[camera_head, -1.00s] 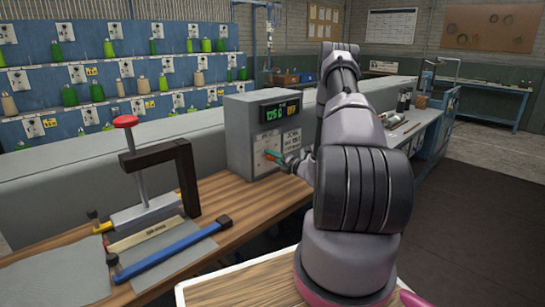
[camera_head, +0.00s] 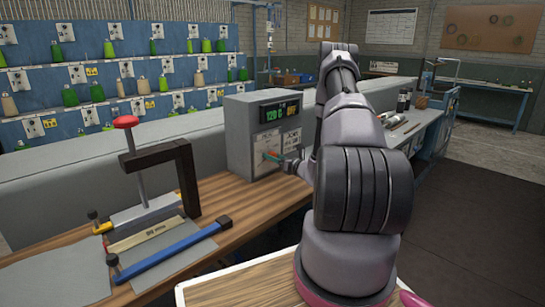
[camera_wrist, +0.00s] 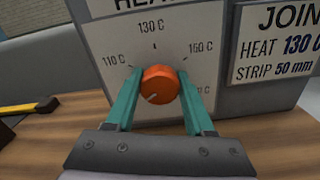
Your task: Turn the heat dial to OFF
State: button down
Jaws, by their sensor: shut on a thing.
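The heat dial (camera_wrist: 160,82) is an orange round knob on the white face of the grey control box (camera_head: 240,140). Its white mark points to the lower left. In the head view, my gripper (camera_head: 273,157) is at the front of the box. The display (camera_head: 280,112) reads about 120 C in green, with small amber text beside it.
A notice (camera_wrist: 280,45) is right of the dial. Racks of green and tan cones (camera_head: 100,80) line the back.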

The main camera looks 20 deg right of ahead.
jog(key=shift+w+d+r, duration=0.1)
jog(key=shift+r, duration=0.1)
dwell(0.4)
jog(key=shift+c, duration=1.3)
grip_release()
jog(key=shift+f, duration=0.1)
jog(key=shift+s, duration=0.2)
jog(key=shift+s+d, duration=0.1)
jog(key=shift+s, duration=0.15)
jog(key=v, duration=1)
